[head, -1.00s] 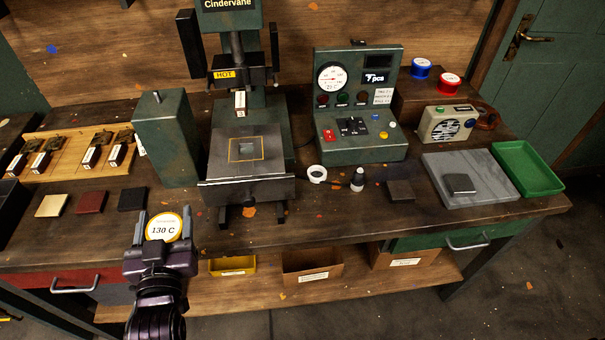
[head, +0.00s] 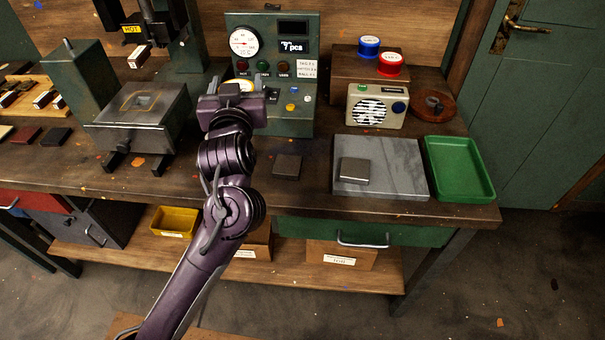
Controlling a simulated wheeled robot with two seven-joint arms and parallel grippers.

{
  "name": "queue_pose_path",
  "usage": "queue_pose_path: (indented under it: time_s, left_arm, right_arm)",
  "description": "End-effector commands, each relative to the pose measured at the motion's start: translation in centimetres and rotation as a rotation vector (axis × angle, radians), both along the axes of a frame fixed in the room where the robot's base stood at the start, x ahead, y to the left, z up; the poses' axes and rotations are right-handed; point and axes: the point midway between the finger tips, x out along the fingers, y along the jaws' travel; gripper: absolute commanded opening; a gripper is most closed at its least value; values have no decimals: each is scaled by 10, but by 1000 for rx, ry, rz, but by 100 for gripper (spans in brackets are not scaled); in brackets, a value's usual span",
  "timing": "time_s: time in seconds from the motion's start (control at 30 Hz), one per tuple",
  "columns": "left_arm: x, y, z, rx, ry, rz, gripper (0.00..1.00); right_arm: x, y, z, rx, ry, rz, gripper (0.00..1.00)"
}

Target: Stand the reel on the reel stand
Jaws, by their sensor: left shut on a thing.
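The reel (head: 231,84), a round thing with a yellow rim and pale face, shows only as a thin part behind my left gripper (head: 234,92). The gripper is shut on it and holds it up in front of the green gauge panel in the head view. The gripper hides most of the reel. The brown wooden block (head: 342,67) at the back right appears to be the reel stand. A blue reel (head: 369,46) and a red reel (head: 390,63) sit on its top. My left gripper is left of this block and apart from it. My right gripper is not in view.
A grey slab (head: 400,170) and green tray (head: 460,169) lie nearer. The gauge panel (head: 288,118) and press (head: 140,118) stand left. A dark square (head: 287,166) lies on the bench.

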Motion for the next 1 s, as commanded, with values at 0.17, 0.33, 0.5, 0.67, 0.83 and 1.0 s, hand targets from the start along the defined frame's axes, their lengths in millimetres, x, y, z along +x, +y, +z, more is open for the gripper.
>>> queue_pose_path:
  time_s: [0.17,0.33,0.5,0.67,0.83,1.0]
  left_arm:
    - [3,-1,-11,2,3,-1,42]
    - [3,-1,-54,5,7,-3,42]
    - [2,-1,-99,4,6,-3,42]
    - [3,-1,-135,3,3,-3,42]
    - [3,-1,-152,-1,-1,-4,42]
    - [2,0,-173,2,2,-3,42]
  right_arm:
    - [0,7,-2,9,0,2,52]
    - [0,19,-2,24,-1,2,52]
    - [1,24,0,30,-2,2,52]
    - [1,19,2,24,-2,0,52]
    - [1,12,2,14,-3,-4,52]
    - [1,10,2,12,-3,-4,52]
